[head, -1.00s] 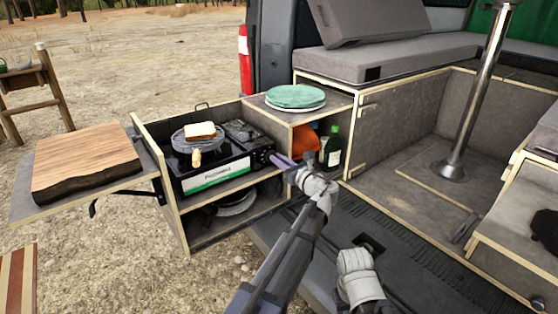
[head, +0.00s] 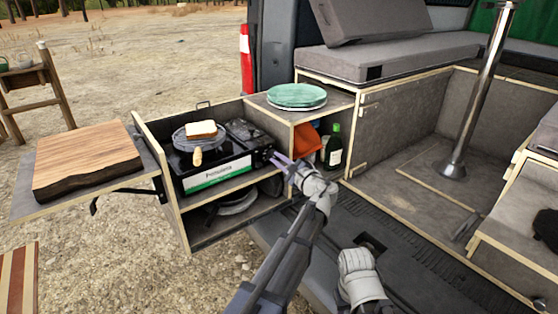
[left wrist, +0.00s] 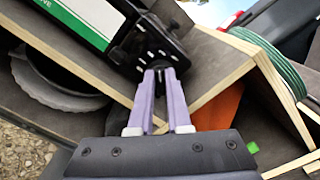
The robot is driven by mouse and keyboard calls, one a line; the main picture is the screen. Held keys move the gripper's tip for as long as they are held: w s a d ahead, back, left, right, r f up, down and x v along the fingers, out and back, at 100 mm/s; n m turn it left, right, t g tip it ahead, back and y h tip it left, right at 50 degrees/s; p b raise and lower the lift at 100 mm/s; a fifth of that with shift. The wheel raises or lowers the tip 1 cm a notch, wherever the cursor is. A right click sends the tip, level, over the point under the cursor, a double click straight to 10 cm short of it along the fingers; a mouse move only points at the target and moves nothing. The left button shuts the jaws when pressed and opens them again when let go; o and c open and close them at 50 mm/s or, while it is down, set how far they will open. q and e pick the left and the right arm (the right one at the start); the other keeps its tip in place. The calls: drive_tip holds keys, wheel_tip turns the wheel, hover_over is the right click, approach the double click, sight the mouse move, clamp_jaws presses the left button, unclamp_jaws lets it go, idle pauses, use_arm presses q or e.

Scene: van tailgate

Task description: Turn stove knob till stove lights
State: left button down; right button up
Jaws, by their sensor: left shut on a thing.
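The black camping stove (head: 212,165) with a green and white front label sits in the pull-out box at the left of the van. A pan (head: 192,140) with a slice of bread (head: 201,129) stands on it. My left gripper (head: 275,160) reaches the stove's right end. In the left wrist view its purple fingers (left wrist: 158,76) are closed together on the stove knob (left wrist: 153,55), a dark part with pale marks around it; the fingers partly hide it. No flame can be made out under the pan. My right gripper (head: 358,275) is low in the head view, its fingers unclear.
Green plates (head: 296,95) lie on the shelf above right of the stove. A green bottle (head: 332,145) and an orange item (head: 306,141) stand in the cubby close to my left gripper. A cutting board (head: 85,160) lies on the left side shelf.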

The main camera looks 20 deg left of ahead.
use_arm(q)
drive_tip(key=n, duration=0.3)
drive_tip(key=shift+s+f+n, duration=0.1)
drive_tip(key=shift+f+n, duration=0.05)
drive_tip(key=shift+n, duration=0.25)
drive_tip(key=shift+f+n+b, duration=0.15)
drive_tip(key=shift+n+b, duration=0.05)
drive_tip(key=shift+n, duration=1.6)
drive_tip(key=shift+f+n+b, duration=0.15)
drive_tip(key=shift+n, duration=1.65)
drive_tip(key=shift+f+n+b, duration=0.15)
drive_tip(key=shift+n+b, duration=0.05)
drive_tip(key=shift+n, duration=1.6)
drive_tip(key=c, duration=0.9)
unclamp_jaws()
drive_tip(key=shift+o, duration=0.2)
drive_tip(key=v, duration=0.7)
drive_tip(key=shift+s+d, duration=0.25)
drive_tip(key=shift+d, duration=0.05)
